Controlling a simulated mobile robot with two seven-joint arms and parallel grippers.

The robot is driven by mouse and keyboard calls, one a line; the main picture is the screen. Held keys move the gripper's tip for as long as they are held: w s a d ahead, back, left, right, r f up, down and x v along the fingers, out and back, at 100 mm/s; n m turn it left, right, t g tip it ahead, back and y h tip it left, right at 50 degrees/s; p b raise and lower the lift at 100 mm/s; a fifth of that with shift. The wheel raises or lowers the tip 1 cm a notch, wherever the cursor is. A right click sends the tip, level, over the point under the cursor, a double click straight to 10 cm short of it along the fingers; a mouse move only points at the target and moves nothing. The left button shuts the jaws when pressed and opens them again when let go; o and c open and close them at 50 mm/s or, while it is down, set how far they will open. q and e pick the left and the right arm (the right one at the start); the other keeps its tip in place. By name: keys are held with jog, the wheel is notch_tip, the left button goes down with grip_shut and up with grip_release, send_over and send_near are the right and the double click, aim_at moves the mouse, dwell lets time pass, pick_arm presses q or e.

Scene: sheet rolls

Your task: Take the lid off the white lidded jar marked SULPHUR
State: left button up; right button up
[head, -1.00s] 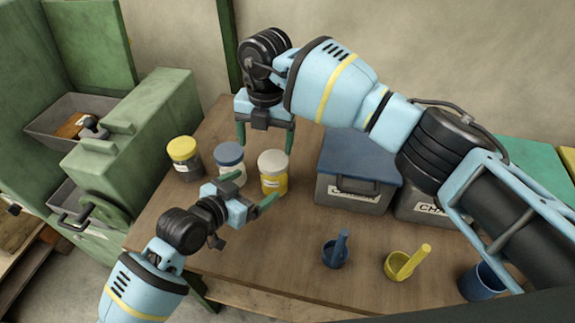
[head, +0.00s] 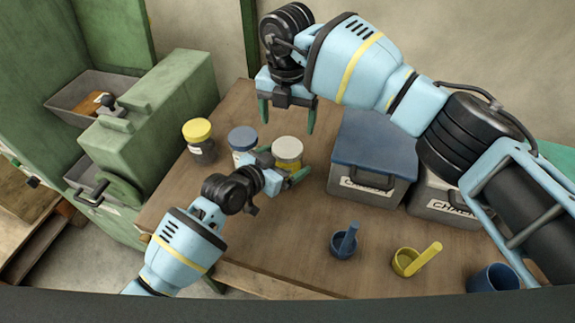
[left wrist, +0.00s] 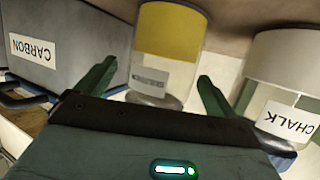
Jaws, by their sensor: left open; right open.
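The white-lidded jar (head: 288,148) with yellow contents stands upright on the table, rightmost of three jars; its lid is on. My left gripper (head: 283,165) is open at its near side, fingers on either side of it. The left wrist view is upside down: the jar (left wrist: 168,45) stands between the open fingers (left wrist: 155,85), its label unreadable and its lid hidden behind the gripper. I cannot tell whether the fingers touch it. My right gripper (head: 288,115) is open and empty above and behind the jars.
A blue-lidded jar (head: 242,138), labelled CHALK in the left wrist view (left wrist: 290,120), stands close on the left. A yellow-lidded jar (head: 198,138) is further left. A blue-lidded grey bin (head: 370,160), labelled CARBON (left wrist: 65,45), stands right. Blue (head: 344,241) and yellow (head: 410,262) scoops lie in front.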

aim_at(287, 147)
pick_arm(q)
jog(key=shift+w+d+f, duration=0.25)
jog(key=shift+w+d, duration=0.2)
jog(key=shift+w, duration=0.05)
jog(key=c, duration=1.8)
jog(key=shift+c, duration=0.9)
pick_arm(e)
jog(key=shift+m, duration=0.5)
jog(key=m, duration=0.3)
jog(key=shift+m, duration=0.3)
jog(key=shift+f, duration=4)
jog(key=shift+c, duration=0.4)
